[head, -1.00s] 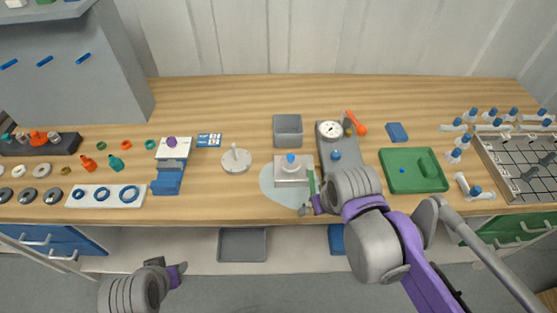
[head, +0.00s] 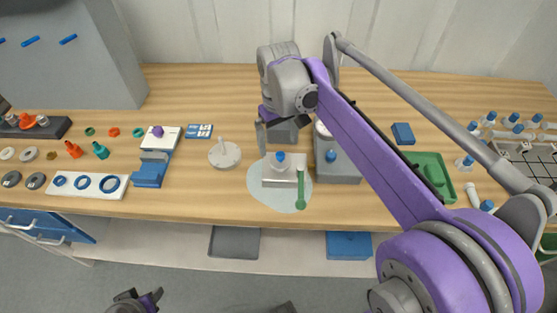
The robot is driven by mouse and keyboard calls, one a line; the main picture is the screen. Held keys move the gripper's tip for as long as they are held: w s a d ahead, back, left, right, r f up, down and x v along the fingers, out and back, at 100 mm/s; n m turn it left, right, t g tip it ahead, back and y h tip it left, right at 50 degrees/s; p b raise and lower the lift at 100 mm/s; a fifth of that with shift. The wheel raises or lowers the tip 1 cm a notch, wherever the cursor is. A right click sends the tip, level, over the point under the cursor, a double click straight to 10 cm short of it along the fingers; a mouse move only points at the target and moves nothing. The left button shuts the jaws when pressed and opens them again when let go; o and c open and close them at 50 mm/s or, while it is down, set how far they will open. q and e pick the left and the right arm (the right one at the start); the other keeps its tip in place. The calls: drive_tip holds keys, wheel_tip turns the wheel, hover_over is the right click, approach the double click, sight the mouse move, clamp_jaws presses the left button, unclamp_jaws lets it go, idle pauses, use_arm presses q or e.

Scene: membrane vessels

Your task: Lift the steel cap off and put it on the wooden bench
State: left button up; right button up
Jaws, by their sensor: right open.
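A pale grey square vessel with a steel-grey cap (head: 280,167) and a blue knob sits on a round pale mat (head: 262,189) on the wooden bench (head: 225,82). My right gripper (head: 262,133) is open, pointing down, just behind and left of the knob in the picture. No contact with the cap shows, and its height above the bench is hard to judge. My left gripper (head: 150,298) is low at the bottom edge, away from the bench; its jaws are too small to read.
A green-handled tool (head: 301,190) lies at the vessel's right side. A grey box (head: 283,136) stands behind, partly hidden by my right gripper. A grey device with a blue knob (head: 338,166) is close right. A white disc stand (head: 224,154) is left. The back left bench is clear.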

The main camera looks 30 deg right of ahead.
sight(280, 153)
drive_tip(key=shift+s+d+f, duration=0.1)
drive_tip(key=shift+d+f, duration=0.05)
drive_tip(key=shift+f, duration=3.05)
drive_tip(key=c, duration=1.5)
wheel_tip(280, 153, up, 11)
drive_tip(key=shift+f+p, duration=0.15)
drive_tip(key=shift+p, duration=0.35)
drive_tip(key=shift+r+p, duration=0.9)
drive_tip(key=shift+r, duration=0.3)
